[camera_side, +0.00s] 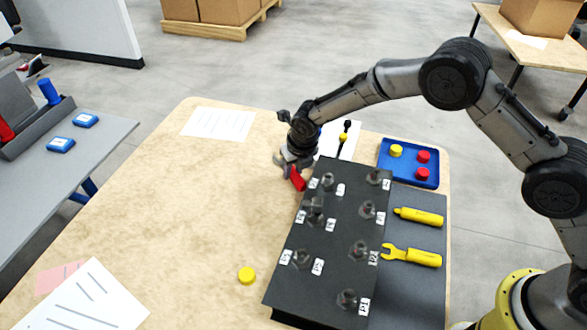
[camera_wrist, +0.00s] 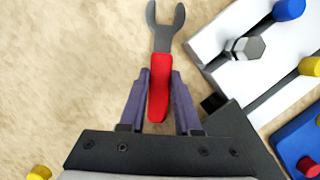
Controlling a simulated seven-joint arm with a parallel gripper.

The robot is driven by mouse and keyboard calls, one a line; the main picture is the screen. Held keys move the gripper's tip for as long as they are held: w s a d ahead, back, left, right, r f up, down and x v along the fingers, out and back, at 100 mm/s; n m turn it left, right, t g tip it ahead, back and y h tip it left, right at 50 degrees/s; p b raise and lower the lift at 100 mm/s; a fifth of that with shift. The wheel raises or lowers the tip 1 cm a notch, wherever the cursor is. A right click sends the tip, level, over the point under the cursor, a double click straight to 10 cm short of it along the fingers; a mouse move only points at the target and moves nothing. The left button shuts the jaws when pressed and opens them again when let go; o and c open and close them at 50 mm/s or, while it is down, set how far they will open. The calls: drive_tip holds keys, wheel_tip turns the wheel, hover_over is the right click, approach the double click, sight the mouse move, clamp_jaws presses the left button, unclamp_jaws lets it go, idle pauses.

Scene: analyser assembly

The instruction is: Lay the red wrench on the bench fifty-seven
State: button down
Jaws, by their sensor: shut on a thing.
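The red wrench (camera_wrist: 159,85) has a red handle and a dark grey open jaw. My gripper (camera_wrist: 159,95) is shut on its handle, with one finger on each side, and the open jaw points away from the palm. In the side view my gripper (camera_side: 292,166) is at the far left corner of the black panel, over the wooden bench (camera_side: 200,220). The red handle (camera_side: 297,178) shows just below the fingers there. I cannot tell whether the wrench touches the bench.
The black panel (camera_side: 335,255) carries bolts and white labels. A blue tray (camera_side: 412,176) holds yellow and red caps. Yellow tools (camera_side: 415,256) lie on a grey mat (camera_side: 425,300).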

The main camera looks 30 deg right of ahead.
drive_tip(key=shift+f, duration=0.35)
drive_tip(key=c, duration=0.5)
unclamp_jaws()
drive_tip(key=shift+c, duration=0.2)
drive_tip(key=v, duration=1.4)
drive_tip(key=shift+f, duration=0.1)
